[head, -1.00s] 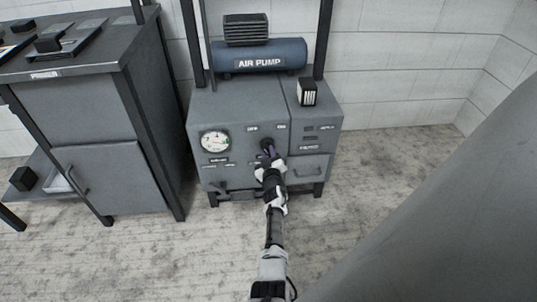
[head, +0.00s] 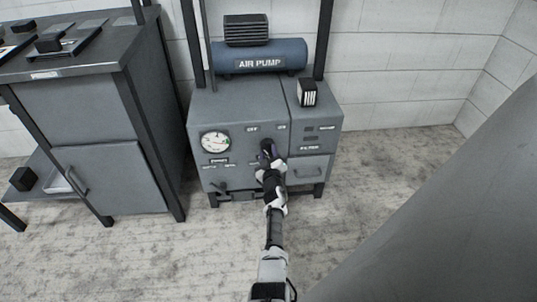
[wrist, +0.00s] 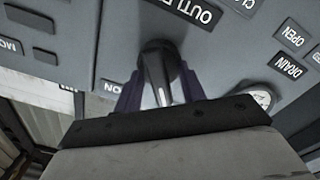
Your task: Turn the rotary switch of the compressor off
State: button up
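The compressor cabinet (head: 235,115) stands against the wall, below a blue tank marked AIR PUMP (head: 259,63). Its dark rotary switch (wrist: 158,62) is on the front panel, with a light line on its handle pointing toward my gripper in the wrist view. My gripper (wrist: 160,88) is in front of the panel, with its purple fingers on either side of the switch handle. Small gaps seem to show between fingers and handle; contact is unclear. An ON label (wrist: 112,87) is beside the left finger. In the head view my gripper (head: 268,155) covers much of the switch.
A pressure gauge (head: 215,141) is left of the switch. A filter drawer (head: 308,169) is at right, and a small black box (head: 307,93) stands on top. A grey cabinet (head: 115,175) stands at left. Floor shows between the cabinets and to the right.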

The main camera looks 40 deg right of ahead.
jog(key=shift+r, duration=0.1)
jog(key=shift+s+a+r+p, duration=0.1)
jog(key=shift+s+a+p, duration=0.2)
jog(key=shift+s+p, duration=0.4)
jog(key=p+v, duration=1)
jog(key=v, duration=0.2)
jog(key=shift+a, duration=0.2)
